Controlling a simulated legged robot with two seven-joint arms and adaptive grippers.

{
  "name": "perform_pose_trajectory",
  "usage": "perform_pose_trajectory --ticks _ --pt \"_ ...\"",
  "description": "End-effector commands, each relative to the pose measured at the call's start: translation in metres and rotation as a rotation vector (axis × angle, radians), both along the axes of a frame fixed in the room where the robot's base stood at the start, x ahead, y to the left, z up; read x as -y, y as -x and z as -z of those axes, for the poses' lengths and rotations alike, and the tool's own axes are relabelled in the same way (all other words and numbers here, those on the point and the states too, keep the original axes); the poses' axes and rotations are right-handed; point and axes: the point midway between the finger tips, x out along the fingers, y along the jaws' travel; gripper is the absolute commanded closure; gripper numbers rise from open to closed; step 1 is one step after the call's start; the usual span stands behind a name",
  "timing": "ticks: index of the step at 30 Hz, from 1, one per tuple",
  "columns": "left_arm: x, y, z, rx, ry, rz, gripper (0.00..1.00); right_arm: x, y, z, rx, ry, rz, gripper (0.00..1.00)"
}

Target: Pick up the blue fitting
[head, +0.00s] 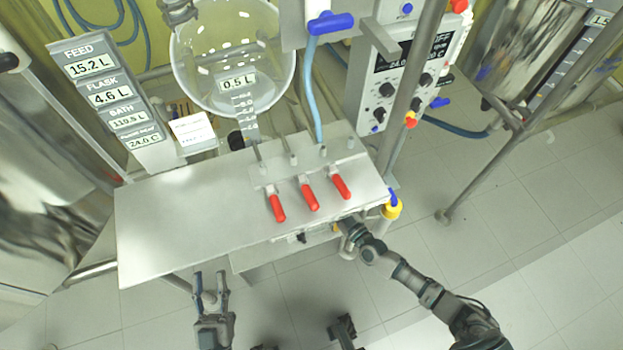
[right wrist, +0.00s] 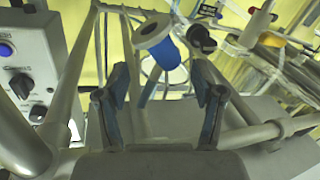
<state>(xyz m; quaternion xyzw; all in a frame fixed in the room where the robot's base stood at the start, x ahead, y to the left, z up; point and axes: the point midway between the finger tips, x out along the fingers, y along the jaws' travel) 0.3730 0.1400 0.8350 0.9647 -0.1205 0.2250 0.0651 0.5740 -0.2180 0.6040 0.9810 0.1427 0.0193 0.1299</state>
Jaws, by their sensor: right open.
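A blue fitting (right wrist: 166,55) with a pale round end shows in the right wrist view, beyond my right gripper (right wrist: 163,80) and between the lines of its two fingers. The fingers are apart with nothing held between them. In the head view my right gripper (head: 347,226) is at the front edge of the steel bench, partly hidden by it. A small blue piece (head: 392,194) by a yellow cap shows at the bench corner; I cannot tell if it is the same fitting. My left gripper (head: 210,287) is open and empty in front of the bench.
The steel bench (head: 165,215) carries several red-handled valves (head: 310,197). A glass vessel (head: 235,60) stands behind it. A control box (head: 405,65) and a steel post (head: 413,85) are at the right. The bench's left top is clear.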

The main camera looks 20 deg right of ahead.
Motion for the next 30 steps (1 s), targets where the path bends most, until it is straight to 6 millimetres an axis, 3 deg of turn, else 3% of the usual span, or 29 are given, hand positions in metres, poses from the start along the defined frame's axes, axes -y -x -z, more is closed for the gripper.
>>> perform_pose_trajectory --ticks 3,11,18,28,30 --pt "-0.001 0.007 -0.007 0.086 0.03 -0.001 0.6 -0.007 -0.021 0.004 -0.002 0.0 0.0 0.32" --pt "-0.003 0.017 -0.019 0.18 0.062 -0.004 0.6 -0.014 -0.042 0.0 -0.001 -0.002 -0.001 0.32" --pt "-0.008 0.033 -0.028 0.313 0.109 -0.009 0.6 -0.028 -0.075 -0.002 -0.004 -0.001 -0.001 0.32" --pt "-0.009 0.041 -0.035 0.366 0.125 -0.011 0.6 -0.03 -0.083 -0.005 -0.002 0.001 0.0 0.32" --pt "-0.009 0.041 -0.035 0.365 0.124 -0.011 0.6 -0.03 -0.083 -0.005 -0.002 0.001 0.0 0.5"
